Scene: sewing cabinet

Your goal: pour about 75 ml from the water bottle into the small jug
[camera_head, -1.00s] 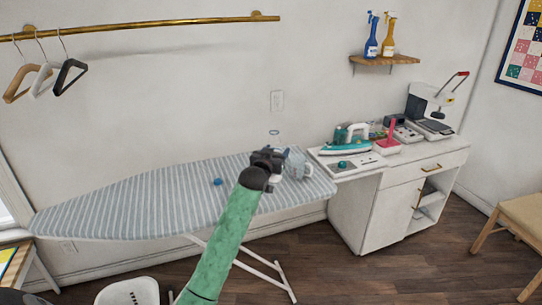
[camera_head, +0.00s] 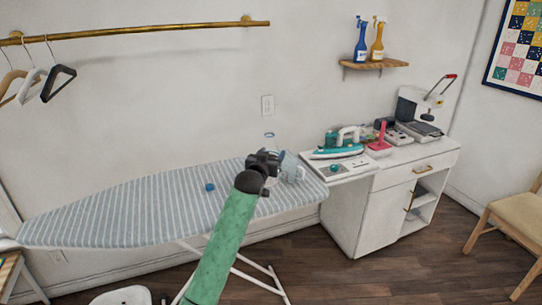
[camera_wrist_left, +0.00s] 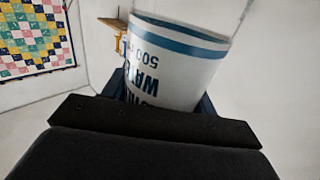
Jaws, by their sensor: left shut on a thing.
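My left gripper (camera_head: 266,161) is over the right end of the striped ironing board and is shut on the water bottle (camera_head: 270,141). Only the clear upper part of the bottle shows above the gripper in the head view, looking about upright. The left wrist view shows its white label (camera_wrist_left: 175,65) with a blue band, between the fingers. The small jug (camera_head: 291,168), clear and bluish, stands on the board just right of the gripper, partly hidden by it. I cannot tell its level. A blue cap (camera_head: 210,187) lies on the board to the left. My right gripper is out of view.
The ironing board (camera_head: 120,215) is bare to the left of the cap. To the right, a white cabinet (camera_head: 370,215) carries a teal iron (camera_head: 338,152), a pink item (camera_head: 380,138) and a press (camera_head: 425,115). Spray bottles stand on a wall shelf (camera_head: 375,64).

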